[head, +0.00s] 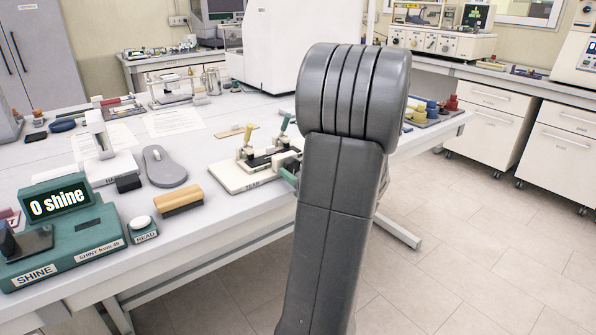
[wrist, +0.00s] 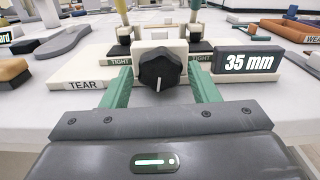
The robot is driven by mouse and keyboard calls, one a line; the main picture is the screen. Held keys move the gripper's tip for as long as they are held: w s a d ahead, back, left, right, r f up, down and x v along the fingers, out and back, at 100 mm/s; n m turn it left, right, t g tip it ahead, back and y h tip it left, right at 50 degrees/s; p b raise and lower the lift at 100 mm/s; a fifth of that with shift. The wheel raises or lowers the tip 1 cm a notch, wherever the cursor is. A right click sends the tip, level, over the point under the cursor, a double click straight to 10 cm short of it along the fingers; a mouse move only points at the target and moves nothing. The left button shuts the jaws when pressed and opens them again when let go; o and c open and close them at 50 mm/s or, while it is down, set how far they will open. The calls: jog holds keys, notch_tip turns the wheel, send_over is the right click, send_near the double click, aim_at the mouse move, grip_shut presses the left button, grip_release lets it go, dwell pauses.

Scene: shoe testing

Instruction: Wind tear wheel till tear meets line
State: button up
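The tear wheel is a black faceted knob (wrist: 161,68) with a white pointer mark, which points about straight down in the wrist view. It sits on the front of the cream tear tester (wrist: 75,84), labelled TEAR. My gripper (wrist: 160,78) has its two green fingers apart, one on each side of the knob. A thin gap shows on the left; contact on the right is unclear. A dark display (wrist: 248,62) right of the knob reads 35 mm. In the head view the tester (head: 232,178) is partly hidden by my arm. I cannot make out the tear or the line.
Two clamps labelled TIGHT stand behind the knob. In the head view a wooden-topped brush (head: 178,200), a grey mouse-shaped thing (head: 164,166) and a green shine meter (head: 66,240) stand left of the tester. Open floor lies right of the table.

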jog(key=c, duration=0.6)
jog(key=m+p, duration=0.1)
jog(key=p, duration=0.1)
jog(key=shift+r+m+p, duration=0.3)
jog(key=shift+m+p, duration=0.1)
jog(key=shift+c, duration=0.2)
jog(key=shift+f+m+p, duration=0.25)
jog(key=shift+m+p, duration=0.9)
jog(key=shift+m, duration=0.25)
jog(key=o, duration=1)
jog(key=v, duration=1.4)
jog(key=shift+w+a, duration=0.1)
jog(key=shift+w, duration=0.05)
